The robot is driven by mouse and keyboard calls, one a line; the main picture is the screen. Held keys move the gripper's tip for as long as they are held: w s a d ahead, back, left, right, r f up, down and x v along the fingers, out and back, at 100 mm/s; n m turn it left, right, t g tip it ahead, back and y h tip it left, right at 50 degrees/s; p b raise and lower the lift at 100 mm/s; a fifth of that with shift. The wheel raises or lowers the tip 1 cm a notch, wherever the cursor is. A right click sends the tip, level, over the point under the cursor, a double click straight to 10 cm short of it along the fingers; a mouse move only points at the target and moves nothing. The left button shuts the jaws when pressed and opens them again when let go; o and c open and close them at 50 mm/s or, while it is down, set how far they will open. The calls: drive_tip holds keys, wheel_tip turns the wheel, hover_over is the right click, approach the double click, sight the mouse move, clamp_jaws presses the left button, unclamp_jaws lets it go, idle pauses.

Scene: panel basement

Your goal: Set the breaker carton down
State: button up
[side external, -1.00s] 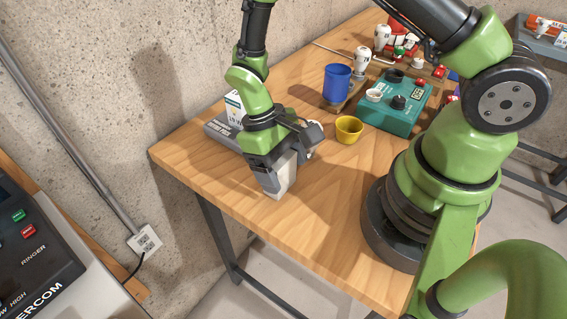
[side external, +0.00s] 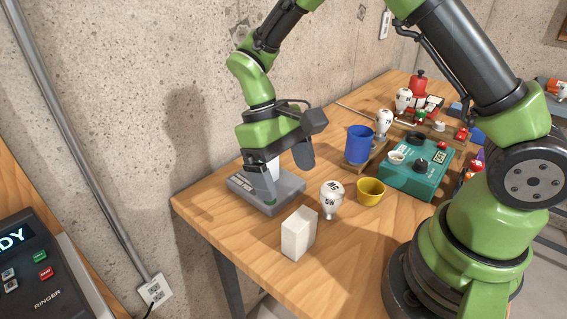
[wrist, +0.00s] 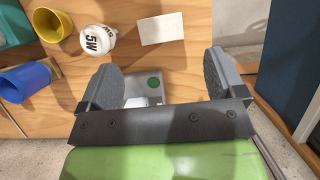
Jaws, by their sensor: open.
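A plain white carton (side external: 299,234) stands upright on the wooden table near its front edge, apart from my gripper. It also shows in the wrist view (wrist: 161,28). I see no breaker label on it. My gripper (side external: 272,182) is over the grey flat unit (side external: 287,194) at the table's left end. In the wrist view its fingers (wrist: 164,84) are spread wide, with a pale grey surface and a green dot between them. A white shape (side external: 272,166) shows beside the fingers; I cannot tell whether it is another carton. My gripper hides most of it.
A 5W bulb (side external: 332,194) and a yellow cup (side external: 371,191) stand near the white carton. A blue cup (side external: 359,144), a teal box (side external: 416,178) and more bulbs are farther back. Bare table lies right of the carton.

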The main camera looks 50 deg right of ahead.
drive_tip(key=s+d+r+m+t+y, duration=0.1)
drive_tip(key=s+r+t, duration=0.15)
drive_tip(key=r, duration=0.35)
drive_tip(key=s+d+r+m+t, duration=0.1)
drive_tip(key=r+t, duration=0.2)
drive_tip(key=r, duration=0.3)
drive_tip(key=s+d+r+m+t+y, duration=0.1)
drive_tip(key=s+r+m+t, duration=0.1)
drive_tip(key=s+r+t, duration=0.3)
drive_tip(key=s+t, duration=0.1)
drive_tip(key=s, duration=0.3)
drive_tip(key=shift+d+r, duration=0.15)
drive_tip(key=shift+r, duration=0.05)
